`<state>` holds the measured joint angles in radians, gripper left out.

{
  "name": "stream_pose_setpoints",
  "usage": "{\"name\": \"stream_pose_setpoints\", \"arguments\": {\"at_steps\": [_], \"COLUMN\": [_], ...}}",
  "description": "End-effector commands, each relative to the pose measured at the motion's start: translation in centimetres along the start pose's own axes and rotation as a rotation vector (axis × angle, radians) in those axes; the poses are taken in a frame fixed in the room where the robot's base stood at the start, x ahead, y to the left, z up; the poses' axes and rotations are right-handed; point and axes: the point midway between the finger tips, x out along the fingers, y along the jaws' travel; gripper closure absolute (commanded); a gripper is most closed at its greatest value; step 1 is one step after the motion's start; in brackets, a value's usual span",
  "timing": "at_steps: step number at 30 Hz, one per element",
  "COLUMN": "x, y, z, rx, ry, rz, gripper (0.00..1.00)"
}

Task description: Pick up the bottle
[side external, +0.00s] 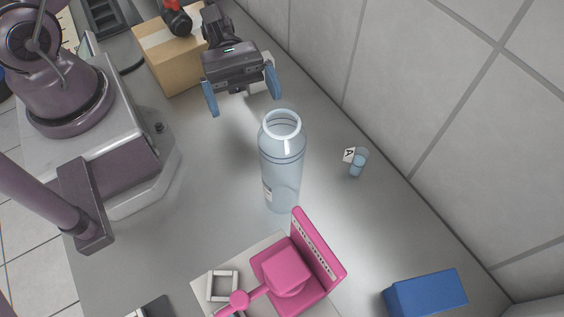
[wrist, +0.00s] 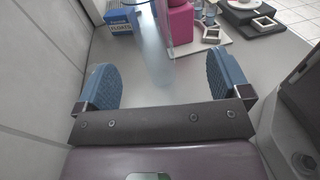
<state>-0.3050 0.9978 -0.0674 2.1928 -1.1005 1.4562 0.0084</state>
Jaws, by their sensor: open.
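The bottle (side external: 283,170) is pale blue and translucent, with an open round mouth and a small label low on its side. It stands upright on the grey bench in the side view. In the wrist view the bottle (wrist: 154,55) shows faintly as a clear shape between the fingers and beyond them. My gripper (side external: 245,101) has two blue fingers spread wide with nothing between them. It is above and behind the bottle, to its upper left in the side view, and apart from it. Both fingers also show in the wrist view (wrist: 163,78).
A pink device (side external: 283,268) on a pale board stands close in front of the bottle. A small blue cup (side external: 357,166) with an "A" tag is to the right. A blue box (side external: 426,294), a cardboard box (side external: 165,65) and the tiled wall (side external: 420,90) border the bench.

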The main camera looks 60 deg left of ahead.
Motion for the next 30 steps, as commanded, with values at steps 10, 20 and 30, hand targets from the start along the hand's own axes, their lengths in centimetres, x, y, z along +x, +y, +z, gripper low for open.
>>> {"name": "stream_pose_setpoints", "arguments": {"at_steps": [10,20,30], "x": [4.0,7.7,12.1], "y": [1.2,1.4,1.6], "z": [1.2,1.3,1.7], "rx": [0.007,0.007,0.008], "ry": [-0.047,-0.043,-0.043], "rz": [0.046,0.049,0.045], "gripper": [0.05,0.05,0.05]}}
